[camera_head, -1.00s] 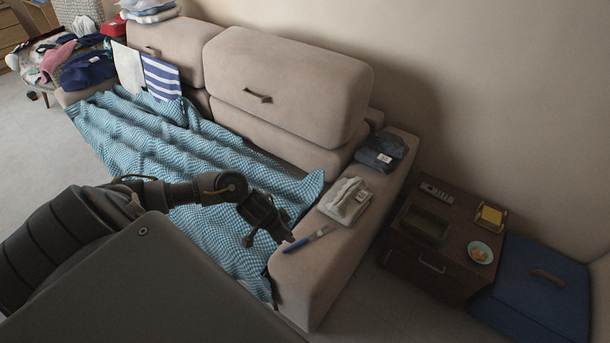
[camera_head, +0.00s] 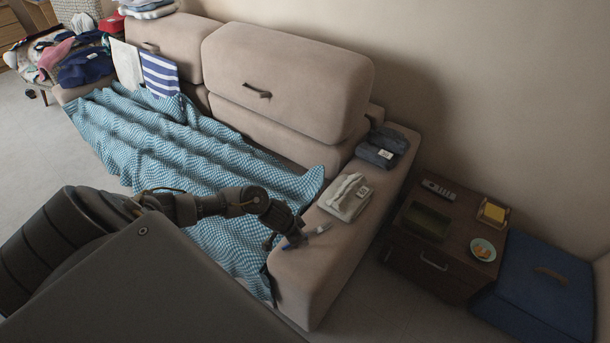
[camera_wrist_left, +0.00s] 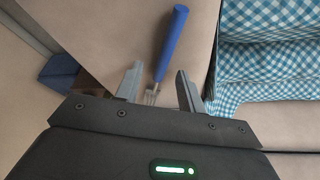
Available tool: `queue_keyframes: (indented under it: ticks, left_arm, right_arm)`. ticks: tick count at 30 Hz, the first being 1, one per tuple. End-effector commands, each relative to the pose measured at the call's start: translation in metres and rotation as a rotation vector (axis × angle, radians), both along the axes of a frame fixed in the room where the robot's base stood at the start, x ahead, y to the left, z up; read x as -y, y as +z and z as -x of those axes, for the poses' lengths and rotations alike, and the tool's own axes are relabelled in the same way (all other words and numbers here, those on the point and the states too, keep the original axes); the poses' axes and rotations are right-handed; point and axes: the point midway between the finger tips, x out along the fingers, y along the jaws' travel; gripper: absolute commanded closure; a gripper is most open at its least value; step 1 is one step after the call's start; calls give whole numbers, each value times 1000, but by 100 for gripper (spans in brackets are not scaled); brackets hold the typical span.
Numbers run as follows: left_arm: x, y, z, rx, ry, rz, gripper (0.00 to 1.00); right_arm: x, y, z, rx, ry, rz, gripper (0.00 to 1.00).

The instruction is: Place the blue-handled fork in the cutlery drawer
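The blue-handled fork (camera_head: 320,229) lies on the near end of the sofa's armrest, partly hidden by my left gripper (camera_head: 294,238). In the left wrist view the fork (camera_wrist_left: 171,44) lies with its blue handle pointing away and its metal tines near the gripper. My left gripper (camera_wrist_left: 158,86) is open there, with one finger on each side of the tine end. It does not grip the fork. A dark wooden cabinet (camera_head: 410,254) with a closed, handled drawer front (camera_head: 434,265) stands right of the sofa; I cannot tell whether it is the cutlery drawer. My right gripper is not in view.
Folded beige cloth (camera_head: 346,197) and folded dark cloth (camera_head: 382,149) lie farther along the armrest. A remote (camera_head: 438,190), a plate (camera_head: 483,250) and a yellow item (camera_head: 494,212) are on the cabinet. A blue box (camera_head: 540,285) stands beside it. A checked blanket (camera_head: 190,150) covers the seat.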

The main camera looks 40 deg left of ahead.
Motion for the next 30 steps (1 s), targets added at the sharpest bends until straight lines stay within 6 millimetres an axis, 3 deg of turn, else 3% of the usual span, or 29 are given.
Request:
queue_keyframes:
  ticks: [18,27,30]
  left_arm:
    - [0,-4,-1,-1,0,-1,61]
    - [0,-4,-1,0,-1,-1,99]
    - [0,-4,-1,0,0,-1,100]
  right_arm:
    - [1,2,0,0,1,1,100]
    - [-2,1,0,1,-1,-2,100]
    - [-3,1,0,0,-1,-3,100]
